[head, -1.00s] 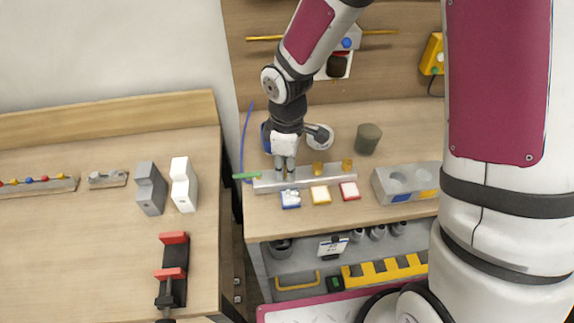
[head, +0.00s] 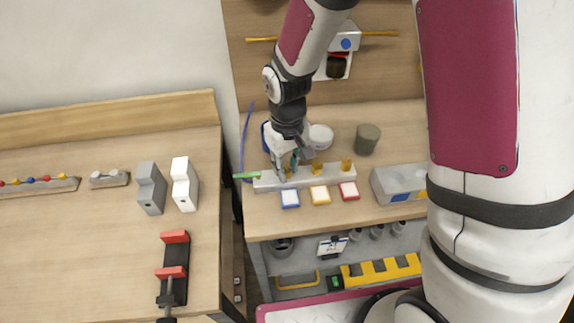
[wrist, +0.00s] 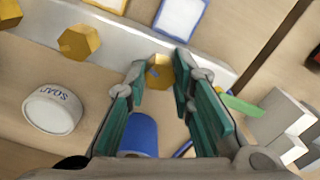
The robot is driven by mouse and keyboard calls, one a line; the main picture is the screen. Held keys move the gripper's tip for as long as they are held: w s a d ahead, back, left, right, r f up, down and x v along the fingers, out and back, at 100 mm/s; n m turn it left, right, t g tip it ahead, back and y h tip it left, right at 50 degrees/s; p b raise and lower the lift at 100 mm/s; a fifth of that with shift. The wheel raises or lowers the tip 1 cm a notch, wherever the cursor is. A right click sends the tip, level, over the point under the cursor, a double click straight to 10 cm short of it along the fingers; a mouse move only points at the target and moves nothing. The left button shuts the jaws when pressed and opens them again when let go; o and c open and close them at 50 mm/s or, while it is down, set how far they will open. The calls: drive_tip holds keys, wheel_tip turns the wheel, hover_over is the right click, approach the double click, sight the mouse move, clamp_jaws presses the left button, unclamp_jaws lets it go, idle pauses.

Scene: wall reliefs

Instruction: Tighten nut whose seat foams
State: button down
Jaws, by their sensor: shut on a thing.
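A light metal bar (head: 308,181) on the right-hand bench carries three brass hex nuts in a row. My gripper (head: 287,172) is down at the bar's left end and shut on the leftmost brass nut (wrist: 158,72), which shows between the fingertips in the wrist view. The middle nut (head: 318,168) and the right nut (head: 347,164) stand free. Two free nuts also show in the wrist view, one nearer (wrist: 80,42). A white tub marked SOAP (wrist: 52,110) stands behind the bar. I see no foam at any nut; the held nut's seat is partly hidden.
Blue (head: 290,198), yellow (head: 320,195) and red (head: 349,191) rimmed tiles lie before the bar. A green piece (head: 246,176) sticks out at its left end. A blue cylinder (wrist: 138,135) is close by my gripper. A grey block (head: 400,182) stands right; a dark cup (head: 367,139) behind.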

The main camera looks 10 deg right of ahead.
sight(287, 169)
drive_tip(key=shift+m, duration=0.9)
drive_tip(key=c, duration=1.4)
unclamp_jaws()
drive_tip(key=shift+o, duration=0.2)
wheel_tip(287, 169, up, 12)
